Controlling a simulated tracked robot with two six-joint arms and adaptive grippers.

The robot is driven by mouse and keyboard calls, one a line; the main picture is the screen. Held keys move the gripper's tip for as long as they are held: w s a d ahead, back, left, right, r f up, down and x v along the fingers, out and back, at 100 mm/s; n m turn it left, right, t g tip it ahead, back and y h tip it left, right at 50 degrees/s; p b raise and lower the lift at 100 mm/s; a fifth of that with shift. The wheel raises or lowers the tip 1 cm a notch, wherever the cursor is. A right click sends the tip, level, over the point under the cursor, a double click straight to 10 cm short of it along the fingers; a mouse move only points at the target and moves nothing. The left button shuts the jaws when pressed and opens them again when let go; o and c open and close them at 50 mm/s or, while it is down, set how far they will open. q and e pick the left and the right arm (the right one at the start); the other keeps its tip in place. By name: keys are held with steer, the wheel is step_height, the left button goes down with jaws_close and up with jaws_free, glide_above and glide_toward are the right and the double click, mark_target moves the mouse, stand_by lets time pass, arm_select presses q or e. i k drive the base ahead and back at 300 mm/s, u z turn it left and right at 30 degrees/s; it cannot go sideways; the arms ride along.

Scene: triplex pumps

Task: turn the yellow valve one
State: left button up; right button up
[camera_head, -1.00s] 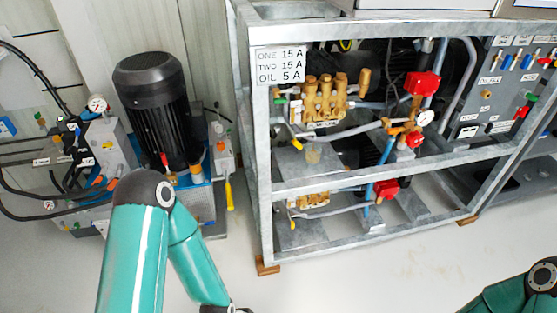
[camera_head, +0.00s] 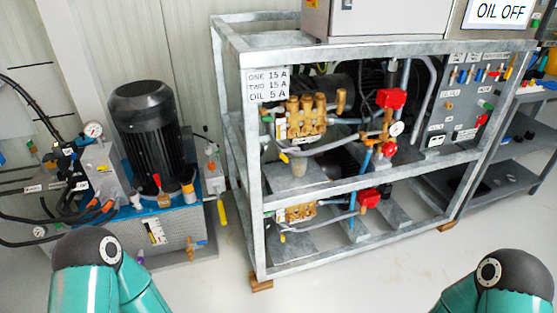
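Several yellow handles show. A small yellow lever (camera_head: 283,157) is at the left of the upper brass pump (camera_head: 306,117) inside the steel frame. A similar small yellow lever (camera_head: 282,238) is at the lower brass pump (camera_head: 298,212). A longer yellow handle (camera_head: 222,213) hangs at the right side of the motor unit. I cannot tell from labels which one is valve one. My two teal arms show only as elbows at the bottom left and bottom right. Both grippers are outside the picture.
The galvanized frame (camera_head: 259,190) has bars in front of the pumps. A black motor (camera_head: 145,125) stands on a blue-topped unit to the left. A control panel (camera_head: 458,105) and a grey shelf (camera_head: 510,180) are at the right. Floor in front is clear.

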mark_target(281, 155)
steer(key=u, duration=0.05)
steer(key=i, duration=1)
steer(key=z, duration=0.05)
